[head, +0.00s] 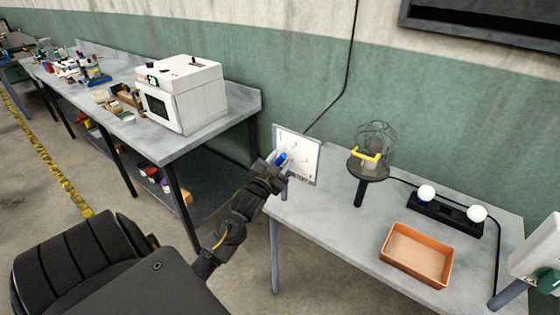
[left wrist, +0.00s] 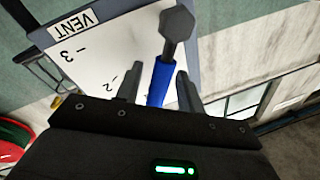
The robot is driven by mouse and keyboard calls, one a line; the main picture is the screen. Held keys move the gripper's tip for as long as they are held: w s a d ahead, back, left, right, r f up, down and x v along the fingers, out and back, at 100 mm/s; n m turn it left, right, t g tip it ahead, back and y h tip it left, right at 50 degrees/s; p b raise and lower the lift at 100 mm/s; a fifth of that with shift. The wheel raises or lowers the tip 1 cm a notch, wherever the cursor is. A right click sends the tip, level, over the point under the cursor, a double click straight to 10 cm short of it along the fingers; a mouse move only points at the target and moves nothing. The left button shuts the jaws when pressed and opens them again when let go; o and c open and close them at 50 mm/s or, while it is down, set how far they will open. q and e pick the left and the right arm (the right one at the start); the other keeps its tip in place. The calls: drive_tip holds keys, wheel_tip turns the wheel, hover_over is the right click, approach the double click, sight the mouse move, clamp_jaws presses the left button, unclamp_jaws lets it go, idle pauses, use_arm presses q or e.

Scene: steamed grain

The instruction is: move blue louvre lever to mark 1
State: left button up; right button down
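The blue louvre lever (head: 282,158) stands out from a white VENT panel (head: 303,150) with a grey frame, at the left end of the right-hand table. In the left wrist view the lever (left wrist: 161,78) has a blue shaft and a grey six-sided end. The panel (left wrist: 110,45) shows marks 3 and 2 there, with the lever just right of the 2. I cannot make out mark 1. My left gripper (head: 277,164) is at the lever. Its two fingers (left wrist: 162,92) stand apart, one on each side of the blue shaft, with small gaps visible. My right gripper is not in view.
A wire-caged lamp on a round stand (head: 369,165), an orange tray (head: 417,254) and a black base with two white bulbs (head: 444,212) occupy the table right of the panel. A white oven-like box (head: 183,95) stands on the left bench. A cable runs behind the panel.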

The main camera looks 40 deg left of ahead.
use_arm(q)
drive_tip(key=shift+s+d+f, duration=0.1)
drive_tip(key=shift+s, duration=0.15)
drive_tip(key=r+b+v, duration=0.1)
drive_tip(key=b+v, duration=0.2)
drive_tip(key=v, duration=0.7)
drive_tip(key=shift+s+f, duration=0.2)
drive_tip(key=shift+f, duration=0.2)
